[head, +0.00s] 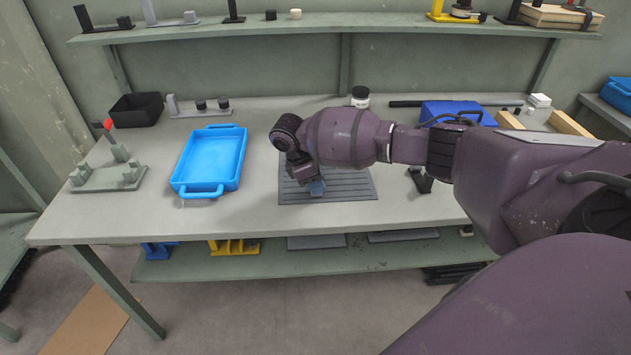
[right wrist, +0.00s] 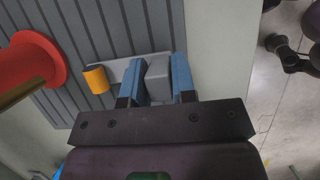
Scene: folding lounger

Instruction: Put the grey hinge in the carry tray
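The carry tray is the blue tray (head: 183,188) with two handles, standing left of centre on the bench in the head view; its floor looks bare. In the right wrist view, a grey block-like part (right wrist: 158,80), which appears to be the grey hinge, lies over the grooved grey mat near its edge. An orange cylinder (right wrist: 96,80) sits at the end of its flat grey plate. My right gripper (right wrist: 158,72) points down, with its blue fingers on either side of the grey block. I cannot tell whether they press on it. In the head view the gripper (head: 316,188) hides the hinge. My left gripper is out of view.
The grooved mat (head: 350,190) lies right of the tray, with bare bench between. A red flanged part (right wrist: 32,66) is close to the right gripper. A grey fixture (head: 105,178) and black bin (head: 137,110) stand left of the tray. A shelf (head: 300,30) runs above.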

